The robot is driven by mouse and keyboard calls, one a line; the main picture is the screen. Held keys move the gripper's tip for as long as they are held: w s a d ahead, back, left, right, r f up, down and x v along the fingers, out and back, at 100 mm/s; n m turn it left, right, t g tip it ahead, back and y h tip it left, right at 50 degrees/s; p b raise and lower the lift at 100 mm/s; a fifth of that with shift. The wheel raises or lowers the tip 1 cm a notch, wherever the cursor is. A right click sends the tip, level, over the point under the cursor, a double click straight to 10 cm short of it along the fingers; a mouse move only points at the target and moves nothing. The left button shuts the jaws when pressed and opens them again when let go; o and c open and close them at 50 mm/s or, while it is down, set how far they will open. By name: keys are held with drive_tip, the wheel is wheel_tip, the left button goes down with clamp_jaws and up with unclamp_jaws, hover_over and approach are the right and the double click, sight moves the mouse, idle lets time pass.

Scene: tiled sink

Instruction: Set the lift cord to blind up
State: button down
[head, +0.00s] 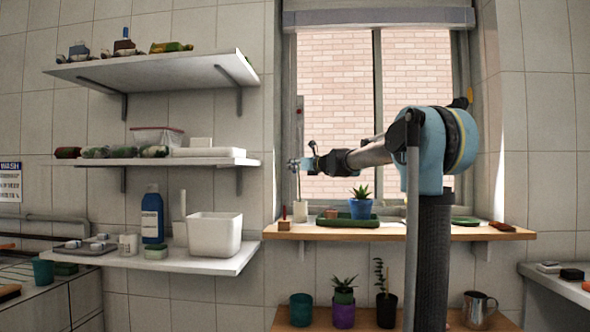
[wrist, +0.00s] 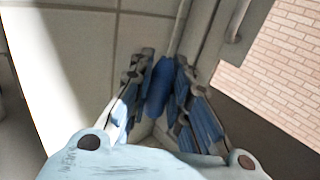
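The window blind (head: 378,18) is a grey band gathered at the top of the window, with the panes below it uncovered. A thin pale lift cord (head: 298,190) hangs at the window's left side. My gripper (head: 293,163) is at this cord, about halfway down the window. In the wrist view, my gripper (wrist: 161,75) has its two fingers drawn in on either side of a blue piece (wrist: 158,88), which looks like the cord's pull. The fingers seem to touch it on both sides. A pale line runs up from it; its lower end is partly hidden.
The wooden sill (head: 400,232) below holds a blue pot with a plant (head: 360,205), a green tray (head: 345,221) and small items. Loaded white shelves (head: 160,166) stand to the left.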

drive_tip(key=shift+d+f, duration=0.1)
drive_tip(key=shift+f, duration=1.7)
drive_tip(key=c, duration=1.5)
unclamp_jaws()
drive_tip(key=shift+o, duration=0.2)
drive_tip(key=v, duration=1.2)
